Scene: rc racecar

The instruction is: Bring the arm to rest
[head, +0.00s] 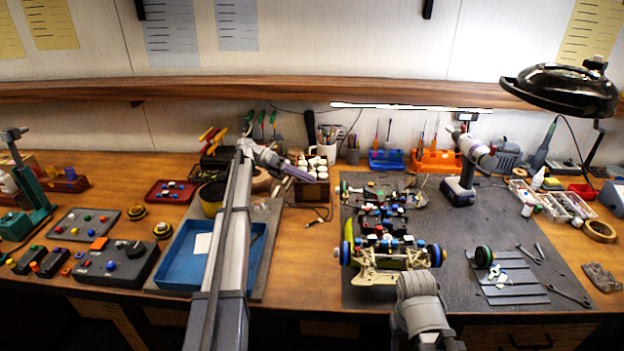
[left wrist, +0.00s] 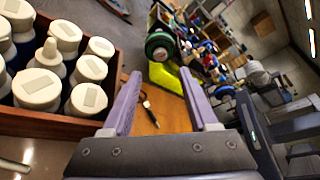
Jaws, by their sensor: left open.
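My left arm reaches up from the bottom of the head view and bends right near the back of the bench. My left gripper (head: 312,177) is at the wooden box of white-capped bottles (head: 316,195). The bottle box (left wrist: 50,120) is left of the fingers there. The racecar chassis (head: 380,262) stands on the dark mat, with blue-rimmed wheels at its near end. A grey link of my right arm shows at the bottom; its gripper is not visible.
A blue tray (head: 262,232) lies under my left arm. A cordless driver (head: 459,190) stands on the mat (head: 440,285). A loose wheel (head: 484,257) and a slatted plate (head: 520,294) are at the right. A black lamp (head: 560,92) overhangs the back right.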

